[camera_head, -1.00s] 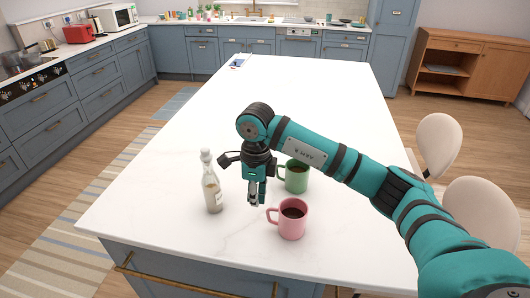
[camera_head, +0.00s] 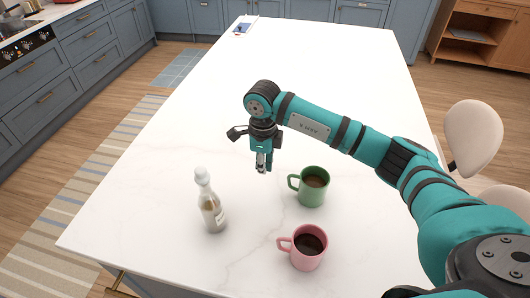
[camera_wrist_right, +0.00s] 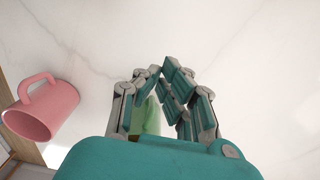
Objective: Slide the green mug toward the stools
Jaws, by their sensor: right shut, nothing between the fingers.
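The green mug (camera_head: 315,191) stands upright on the white island top, holding dark liquid, with its handle to the left. My right gripper (camera_head: 263,170) is shut and empty, pointing down to the left of the green mug and apart from it in the head view. In the right wrist view the gripper (camera_wrist_right: 169,68) has its fingertips together, and a green part of the mug (camera_wrist_right: 145,118) shows behind the fingers. The beige stools (camera_head: 472,138) stand beyond the island's right edge. My left gripper is not in view.
A pink mug (camera_head: 304,262) stands just in front of the green mug; it also shows in the right wrist view (camera_wrist_right: 48,112). A pale bottle (camera_head: 211,208) stands to the left.

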